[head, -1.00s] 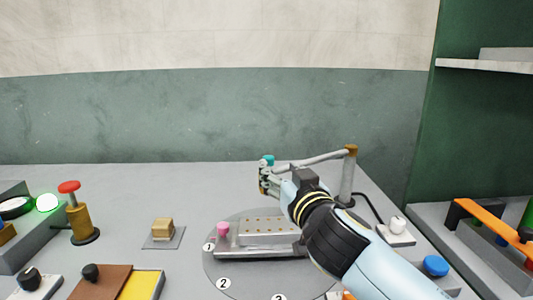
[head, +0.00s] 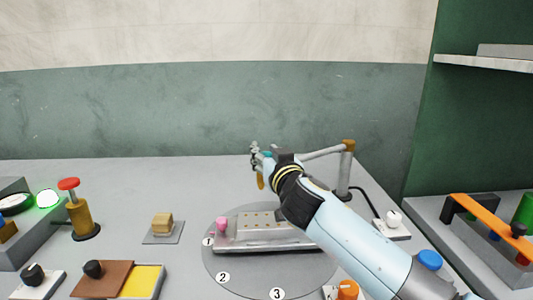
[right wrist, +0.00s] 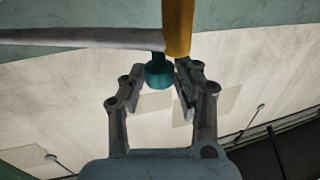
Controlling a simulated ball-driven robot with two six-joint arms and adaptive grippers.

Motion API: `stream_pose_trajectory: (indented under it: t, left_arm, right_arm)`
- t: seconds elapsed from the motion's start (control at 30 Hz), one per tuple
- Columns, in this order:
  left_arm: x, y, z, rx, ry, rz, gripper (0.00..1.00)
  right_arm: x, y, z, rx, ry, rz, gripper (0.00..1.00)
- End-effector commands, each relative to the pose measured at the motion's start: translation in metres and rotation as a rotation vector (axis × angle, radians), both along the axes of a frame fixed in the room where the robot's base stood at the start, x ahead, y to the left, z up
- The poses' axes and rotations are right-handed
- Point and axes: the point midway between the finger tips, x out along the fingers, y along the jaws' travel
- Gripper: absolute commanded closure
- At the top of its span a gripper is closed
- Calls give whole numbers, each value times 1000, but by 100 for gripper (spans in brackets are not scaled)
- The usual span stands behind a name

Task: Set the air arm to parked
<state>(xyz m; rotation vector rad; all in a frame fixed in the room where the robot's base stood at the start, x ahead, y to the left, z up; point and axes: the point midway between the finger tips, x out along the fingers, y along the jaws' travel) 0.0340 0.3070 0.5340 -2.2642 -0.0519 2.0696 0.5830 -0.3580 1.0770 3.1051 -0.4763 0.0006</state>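The air arm (head: 322,153) is a grey pipe reaching left from a grey post with an ochre top. Its free end has a teal knob (head: 267,155) and an ochre nozzle (head: 260,181) that hangs down. My right gripper (head: 255,152) is at that free end and partly hides it. In the right wrist view my right gripper (right wrist: 163,72) is open, with the teal knob (right wrist: 158,76) between its fingers. The ochre nozzle (right wrist: 178,26) shows close to the right finger. I cannot tell whether a finger touches the knob. My left gripper is not in view.
Below my right arm lies a round grey turntable (head: 235,284) with numbered marks and a metal mould (head: 262,244) with a pink knob. A red-topped ochre post (head: 78,214), a small ochre block (head: 162,223) and a brown-and-yellow tray (head: 145,283) stand left. A blue button (head: 429,259) is right.

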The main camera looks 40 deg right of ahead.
Motion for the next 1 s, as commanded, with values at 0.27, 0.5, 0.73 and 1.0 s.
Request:
stream_pose_trajectory:
  t: [0.27,0.5,0.73,1.0]
  left_arm:
    - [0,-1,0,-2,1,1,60]
    - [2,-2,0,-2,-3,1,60]
    - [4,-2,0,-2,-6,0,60]
    - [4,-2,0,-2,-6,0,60]
  right_arm:
    - [0,0,0,0,0,0,100]
    - [0,0,0,0,1,0,100]
    - [0,1,-1,1,1,1,100]
    - [0,1,-1,3,-1,2,100]
